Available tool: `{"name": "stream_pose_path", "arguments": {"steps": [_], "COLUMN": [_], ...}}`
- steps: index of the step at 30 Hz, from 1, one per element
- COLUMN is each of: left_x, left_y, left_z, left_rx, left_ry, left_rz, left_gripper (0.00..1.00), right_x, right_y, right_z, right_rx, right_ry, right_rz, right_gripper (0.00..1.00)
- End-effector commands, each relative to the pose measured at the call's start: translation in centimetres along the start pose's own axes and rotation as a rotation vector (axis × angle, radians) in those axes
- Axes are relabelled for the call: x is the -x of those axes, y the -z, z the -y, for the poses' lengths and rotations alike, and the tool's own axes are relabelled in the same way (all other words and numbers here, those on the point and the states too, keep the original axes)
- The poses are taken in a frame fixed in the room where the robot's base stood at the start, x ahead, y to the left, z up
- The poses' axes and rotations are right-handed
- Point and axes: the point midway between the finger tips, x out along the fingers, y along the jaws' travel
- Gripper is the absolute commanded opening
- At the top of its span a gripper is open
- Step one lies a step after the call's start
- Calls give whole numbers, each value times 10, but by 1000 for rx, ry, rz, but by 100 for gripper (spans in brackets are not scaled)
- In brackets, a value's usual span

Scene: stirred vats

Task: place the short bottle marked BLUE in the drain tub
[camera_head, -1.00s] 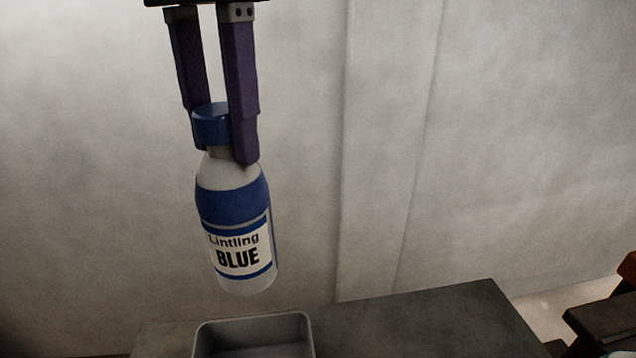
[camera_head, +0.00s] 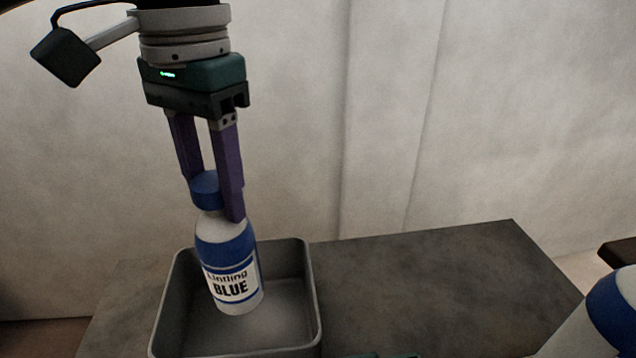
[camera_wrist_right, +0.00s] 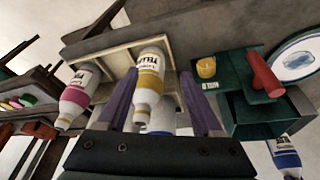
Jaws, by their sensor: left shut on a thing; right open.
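The bottle marked BLUE (camera_head: 229,262) is white with a blue band and blue cap. My left gripper (camera_head: 219,199) is shut on it at the cap and neck, from above. The bottle hangs slightly tilted, its lower part inside the outline of the grey drain tub (camera_head: 313,295). I cannot tell whether its base touches the tub floor. The tub is otherwise empty where I can see. My right gripper (camera_wrist_right: 160,78) shows in the right wrist view, open, with a yellow-labelled bottle (camera_wrist_right: 149,80) in line between its fingers; I cannot tell how far beyond.
The tub stands on a dark grey table (camera_head: 430,275), clear to its right. A blue-and-white object (camera_head: 610,305) is cut off at lower right. The right wrist view shows a pink-labelled bottle (camera_wrist_right: 76,97), a green stand (camera_wrist_right: 255,110) and a blue-banded bottle (camera_wrist_right: 284,152).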

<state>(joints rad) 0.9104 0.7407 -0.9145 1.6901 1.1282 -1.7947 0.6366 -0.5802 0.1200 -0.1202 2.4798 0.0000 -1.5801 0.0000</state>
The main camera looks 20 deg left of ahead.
Motion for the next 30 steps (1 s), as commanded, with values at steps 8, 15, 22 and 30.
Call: {"name": "stream_pose_path", "arguments": {"steps": [8, 15, 22, 30], "left_x": [-31, -73, -78, -81], "left_y": [1, 1, 2, 2], "left_z": [0, 0, 0, 0], "left_rx": [0, 0, -1, -1], "left_ry": [0, 0, 0, 0], "left_rz": [1, 1, -2, -1], "left_gripper": [0, 0, 0, 48], "right_x": [-8, -18, -17, -17], "right_y": [-2, -5, -5, -5], "right_z": [0, 1, 1, 0], "right_rx": [0, 0, 0, 0], "right_ry": [0, 0, 0, 0], "right_rz": [-1, -1, -1, -1], "right_gripper": [68, 68, 68, 68]}}
